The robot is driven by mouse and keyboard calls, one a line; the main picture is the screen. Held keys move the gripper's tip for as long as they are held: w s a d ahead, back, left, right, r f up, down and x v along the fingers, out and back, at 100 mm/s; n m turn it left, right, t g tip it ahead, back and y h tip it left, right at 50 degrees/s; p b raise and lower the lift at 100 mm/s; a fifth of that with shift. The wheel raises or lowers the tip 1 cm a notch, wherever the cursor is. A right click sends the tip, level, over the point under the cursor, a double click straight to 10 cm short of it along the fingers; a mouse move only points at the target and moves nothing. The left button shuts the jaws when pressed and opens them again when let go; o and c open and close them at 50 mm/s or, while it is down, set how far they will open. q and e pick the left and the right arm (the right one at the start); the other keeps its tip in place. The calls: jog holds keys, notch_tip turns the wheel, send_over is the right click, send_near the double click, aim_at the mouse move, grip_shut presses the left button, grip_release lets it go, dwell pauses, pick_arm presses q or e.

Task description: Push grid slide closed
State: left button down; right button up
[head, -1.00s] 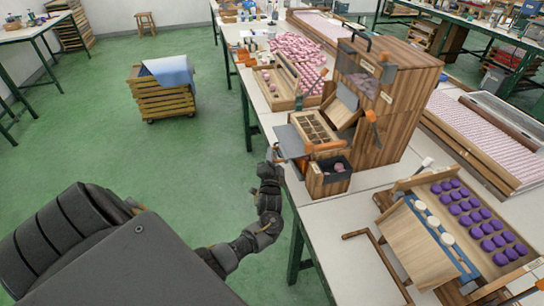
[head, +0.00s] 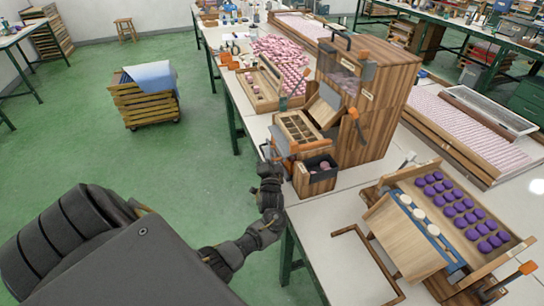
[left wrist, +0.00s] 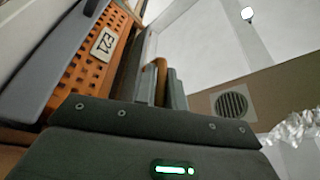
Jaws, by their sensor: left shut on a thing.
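The wooden machine (head: 384,112) stands on the bench, with a compartmented grid (head: 299,128) on its front left side. The grid slide's grey edge (head: 274,140) shows only as a thin strip at the grid's left. My left gripper (head: 267,158) is low at that left side, beside the bench edge. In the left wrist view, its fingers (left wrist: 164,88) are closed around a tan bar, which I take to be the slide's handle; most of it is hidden. An orange perforated panel (left wrist: 90,70) with a label is close above. My right gripper is out of view.
A small wooden box with a dark bin (head: 318,166) stands just right of my left gripper. A rack of purple pieces (head: 464,212) is at the right. A tray with a pink piece (head: 255,92) lies behind.

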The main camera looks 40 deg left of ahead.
pick_arm(q)
jog(key=c, duration=1.5)
grip_release()
jog(key=b+v, duration=0.1)
jog(key=v, duration=0.9)
jog(key=shift+s+d, duration=0.3)
